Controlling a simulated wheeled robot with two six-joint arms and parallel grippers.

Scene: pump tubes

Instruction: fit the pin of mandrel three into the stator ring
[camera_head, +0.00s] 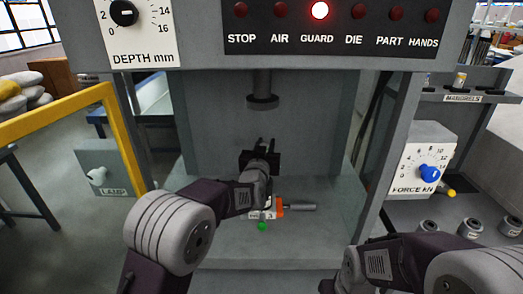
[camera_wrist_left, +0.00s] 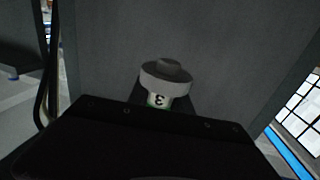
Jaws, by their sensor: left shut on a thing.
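My left gripper (camera_head: 262,155) reaches into the press bay, below the ram, with its fingers pointing toward the back wall. It is shut on mandrel three (camera_wrist_left: 166,82), which shows in the left wrist view as a grey flanged piece with a small round knob and a white label with a green edge. The label's 3 is upside down. In the head view I cannot make out the mandrel at the fingers. I cannot clearly identify the stator ring. My right arm enters at the lower right; its gripper is outside the picture.
The press ram (camera_head: 262,90) hangs above the gripper. Several grey cups (camera_head: 470,228) stand on the right shelf. A yellow rail (camera_head: 60,112) is at left. The GUARD lamp (camera_head: 320,10) is lit.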

